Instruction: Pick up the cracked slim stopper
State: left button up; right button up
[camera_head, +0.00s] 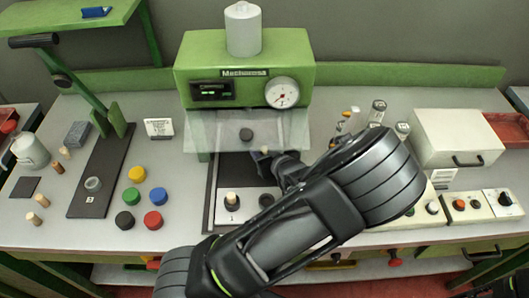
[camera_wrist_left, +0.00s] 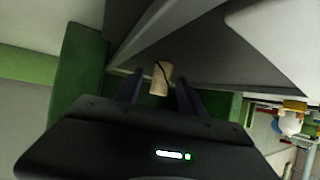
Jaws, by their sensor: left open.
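A pale slim cork stopper (camera_wrist_left: 161,79) with a dark crack line down its side shows in the left wrist view, between the two fingers of my left gripper. The fingers stand apart on either side of it, with visible gaps. In the head view my left gripper (camera_head: 264,155) is at the green press, by the lower edge of its clear shield. My own arm hides much of the area there, and the stopper is hard to make out in that view.
The green press (camera_head: 245,55) with its clear shield (camera_head: 220,128) stands close to the gripper. Several other corks (camera_head: 43,201) stand at the left. Coloured caps (camera_head: 137,174) lie left of the press. A white box (camera_head: 455,137) and control boxes (camera_head: 467,207) are at the right.

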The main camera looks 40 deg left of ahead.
pick_arm(q)
jog(key=shift+c, duration=0.2)
grip_shut()
jog(key=shift+r, duration=0.15)
pick_arm(e)
jog(key=shift+r, duration=0.15)
dwell(0.3)
